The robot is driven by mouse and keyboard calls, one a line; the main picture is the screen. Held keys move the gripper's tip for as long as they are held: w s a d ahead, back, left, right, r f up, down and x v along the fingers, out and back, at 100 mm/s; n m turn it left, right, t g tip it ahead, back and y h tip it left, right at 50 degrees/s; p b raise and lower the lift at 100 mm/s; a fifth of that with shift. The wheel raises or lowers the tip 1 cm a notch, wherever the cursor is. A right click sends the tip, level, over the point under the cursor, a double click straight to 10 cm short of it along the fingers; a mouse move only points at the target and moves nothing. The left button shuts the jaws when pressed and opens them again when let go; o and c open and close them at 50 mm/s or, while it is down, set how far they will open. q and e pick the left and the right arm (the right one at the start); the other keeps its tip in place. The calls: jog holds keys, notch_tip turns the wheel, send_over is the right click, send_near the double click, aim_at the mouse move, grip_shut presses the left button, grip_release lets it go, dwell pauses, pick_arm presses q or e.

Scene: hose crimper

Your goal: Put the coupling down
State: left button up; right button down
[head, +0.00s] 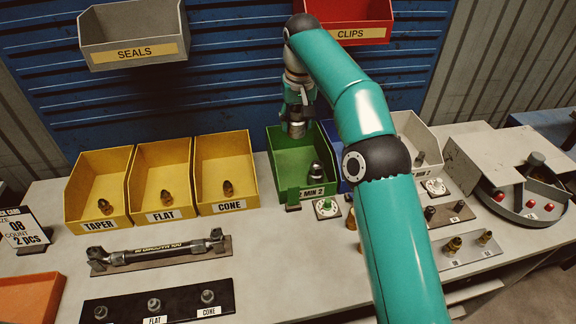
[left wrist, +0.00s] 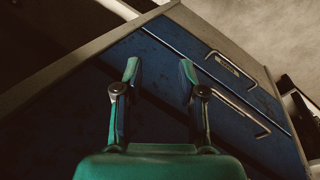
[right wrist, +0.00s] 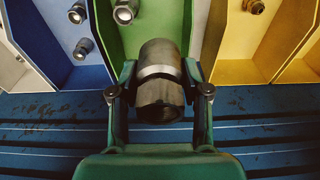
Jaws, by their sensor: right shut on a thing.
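The coupling is a dark metal cylinder with a bright band; in the right wrist view the coupling (right wrist: 160,82) sits between the two fingers of my right gripper (right wrist: 160,92), shut on it. In the head view my right gripper (head: 297,108) points down and holds the coupling (head: 297,130) over the back part of the green bin (head: 285,184), marked MIN 2. Another metal fitting (head: 316,171) stands in that bin, apart from the held one. My left gripper (left wrist: 159,80) is open and empty, facing blue drawers (left wrist: 215,60); it is outside the head view.
Yellow bins (head: 160,155) marked TAPER, FLAT and CONE stand left of the green bin. A blue bin (right wrist: 75,75) adjoins it on the other side. A SEALS bin (head: 135,35) and a red CLIPS bin (head: 360,33) hang above. A hose (head: 160,252) lies in front.

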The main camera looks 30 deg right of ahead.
notch_tip(320, 180, down, 14)
jog(key=b, duration=0.5)
jog(key=shift+w+a+f, duration=0.15)
jog(key=shift+f, duration=2.65)
jog(key=shift+f, duration=0.1)
jog(key=c, duration=0.8)
grip_release()
jog(key=r, duration=0.4)
jog(key=s+r, duration=0.1)
jog(key=r, duration=0.7)
jog(key=shift+s+a, duration=0.25)
jog(key=shift+s, duration=0.15)
jog(key=shift+r, duration=0.1)
